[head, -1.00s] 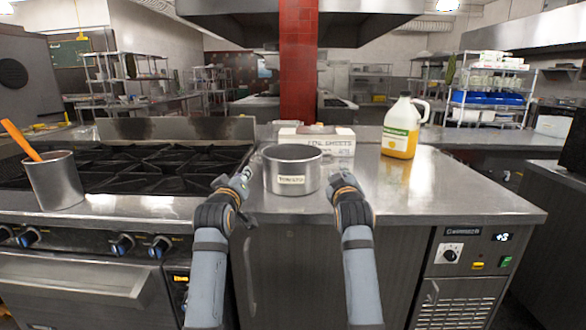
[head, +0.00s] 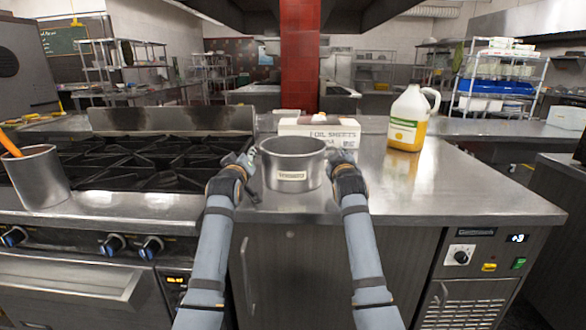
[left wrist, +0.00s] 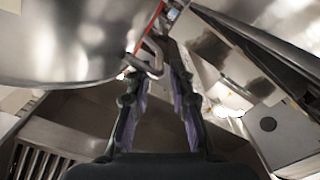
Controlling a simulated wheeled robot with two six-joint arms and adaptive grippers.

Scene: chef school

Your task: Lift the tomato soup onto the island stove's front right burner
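A steel pot (head: 292,180) with a small white label, its print too blurred to read, stands upright on the steel counter just right of the stove. Its contents are hidden. My left gripper (head: 246,166) is at the pot's left side. In the left wrist view, its two fingers (left wrist: 158,88) are apart, with the pot's loop handle (left wrist: 152,62) at their tips and the pot wall (left wrist: 65,40) at upper left. My right gripper (head: 341,160) is at the pot's right side; its fingers are too small to read. The stove's front right burner area (head: 188,180) shows no pot on it.
A foil sheets box (head: 322,130) stands close behind the pot. A jug of yellow liquid (head: 408,120) stands at the right. A steel container with an orange-handled utensil (head: 38,178) stands at the stove's left. The counter (head: 470,195) at right is clear.

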